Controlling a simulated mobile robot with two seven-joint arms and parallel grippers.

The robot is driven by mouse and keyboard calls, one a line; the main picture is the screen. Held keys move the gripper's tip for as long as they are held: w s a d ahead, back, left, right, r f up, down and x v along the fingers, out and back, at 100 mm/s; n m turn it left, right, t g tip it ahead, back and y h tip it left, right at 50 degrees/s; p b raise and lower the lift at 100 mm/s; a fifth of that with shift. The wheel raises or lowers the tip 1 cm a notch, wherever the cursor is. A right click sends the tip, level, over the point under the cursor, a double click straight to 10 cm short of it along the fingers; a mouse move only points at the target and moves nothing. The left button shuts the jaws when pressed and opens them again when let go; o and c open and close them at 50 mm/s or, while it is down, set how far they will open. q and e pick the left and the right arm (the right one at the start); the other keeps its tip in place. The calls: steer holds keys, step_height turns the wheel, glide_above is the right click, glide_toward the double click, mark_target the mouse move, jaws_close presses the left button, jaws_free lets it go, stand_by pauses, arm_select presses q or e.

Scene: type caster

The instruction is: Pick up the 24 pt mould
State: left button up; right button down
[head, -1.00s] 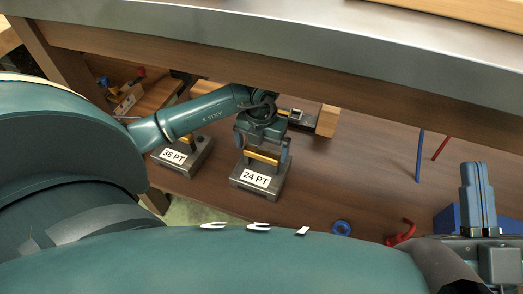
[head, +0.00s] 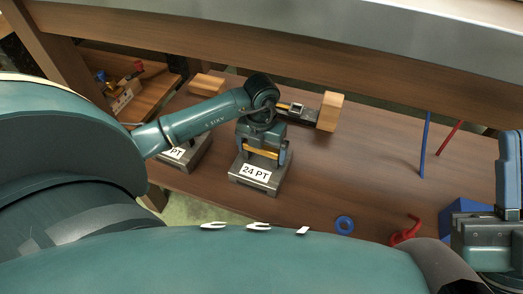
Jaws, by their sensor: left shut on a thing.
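The 24 pt mould (head: 262,184) is a grey metal block with a white "24 PT" label and a yellow-orange handle bar. It sits on the brown wooden surface in the middle of the head view. My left gripper (head: 262,158) is over it, its fingers at the two ends of the handle, shut on it. No gap shows between the mould and the surface. My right gripper (head: 509,172) stands at the right edge, partly cut off, away from the mould; its opening cannot be made out.
The 36 pt mould (head: 196,160) is left of it, partly behind my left arm. A dark tool with a wooden block (head: 330,111) lies just behind. A blue ring (head: 344,225), red clamp-like piece (head: 406,230), blue box (head: 462,215) and rods (head: 424,145) are right. A shelf beam overhangs.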

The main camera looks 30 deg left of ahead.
arm_select(q)
steer(key=c, duration=0.9)
steer(key=shift+w+r, duration=0.1)
steer(key=shift+r, duration=0.15)
